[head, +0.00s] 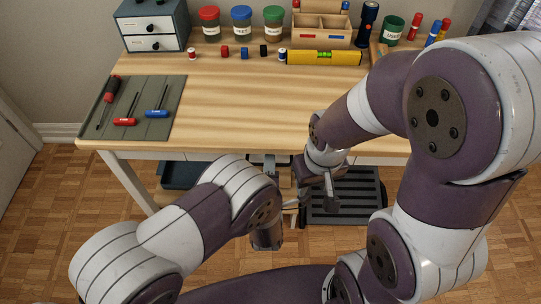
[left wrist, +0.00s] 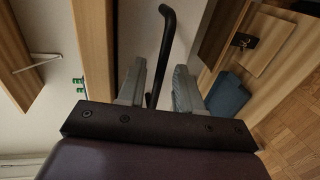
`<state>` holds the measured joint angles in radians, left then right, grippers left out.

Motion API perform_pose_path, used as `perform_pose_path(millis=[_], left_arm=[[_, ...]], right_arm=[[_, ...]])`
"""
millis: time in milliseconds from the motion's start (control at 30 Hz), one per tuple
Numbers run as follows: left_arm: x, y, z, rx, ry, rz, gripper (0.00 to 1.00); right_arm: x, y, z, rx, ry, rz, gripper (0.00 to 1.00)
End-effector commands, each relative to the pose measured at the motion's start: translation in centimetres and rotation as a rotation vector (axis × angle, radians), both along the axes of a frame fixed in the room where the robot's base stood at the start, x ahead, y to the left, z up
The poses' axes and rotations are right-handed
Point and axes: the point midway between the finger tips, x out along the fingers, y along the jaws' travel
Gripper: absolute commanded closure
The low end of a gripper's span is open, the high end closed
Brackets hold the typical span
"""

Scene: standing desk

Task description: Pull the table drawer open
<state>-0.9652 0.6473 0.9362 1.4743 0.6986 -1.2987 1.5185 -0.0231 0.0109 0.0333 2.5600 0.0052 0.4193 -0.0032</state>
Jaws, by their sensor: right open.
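The wooden table (head: 260,95) has a pale front below its top edge; the middle of that front, around the drawer, is largely hidden by my arms. In the left wrist view a dark bent handle bar (left wrist: 167,35) runs between the two grey fingers of my left gripper (left wrist: 158,82). The fingers stand apart around the bar, with visible gaps. In the head view my left gripper (head: 269,165) is at the table's front edge, partly hidden by its own wrist. My right gripper (head: 325,190) is open and empty in front of the table edge. No drawer gap is visible.
A green mat (head: 155,125) with several tools lies at the table's left. A small drawer cabinet (head: 152,25), jars and a yellow level (head: 322,58) stand at the back. Below are a blue tray (head: 183,174) and a black slatted rack (head: 352,205). The tabletop's middle is clear.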

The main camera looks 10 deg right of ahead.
Motion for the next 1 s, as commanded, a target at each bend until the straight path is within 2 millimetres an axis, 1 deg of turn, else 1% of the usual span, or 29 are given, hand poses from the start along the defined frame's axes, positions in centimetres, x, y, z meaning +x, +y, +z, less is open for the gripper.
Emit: perform_pose_path(millis=[233, 267, 300, 333, 367, 1000], left_arm=[[-0.05, 0.01, -0.03, 0.0, 0.0, 0.0, 0.65], [-0.03, 0.01, -0.02, 0.0, 0.0, 0.0, 0.75], [-0.03, 0.01, -0.02, 0.0, 0.0, 0.0, 0.88], [-0.03, 0.01, -0.02, 0.0, 0.0, 0.0, 0.98], [-0.03, 0.01, -0.02, 0.0, 0.0, 0.0, 1.0], [-0.03, 0.0, -0.03, 0.001, 0.0, 0.0, 1.0]], right_arm=[[-0.01, 0.0, 0.0, 0.0, 0.0, 0.0, 0.57], [-0.01, 0.0, 0.0, 0.0, 0.0, 0.0, 0.57], [-0.01, 0.0, 0.0, 0.0, 0.0, 0.0, 0.57], [-0.01, 0.0, 0.0, 0.0, 0.0, 0.0, 0.57], [-0.01, 0.0, 0.0, 0.0, 0.0, 0.0, 0.57], [0.0, 0.0, 0.0, 0.0, 0.0, 0.0, 0.57]])
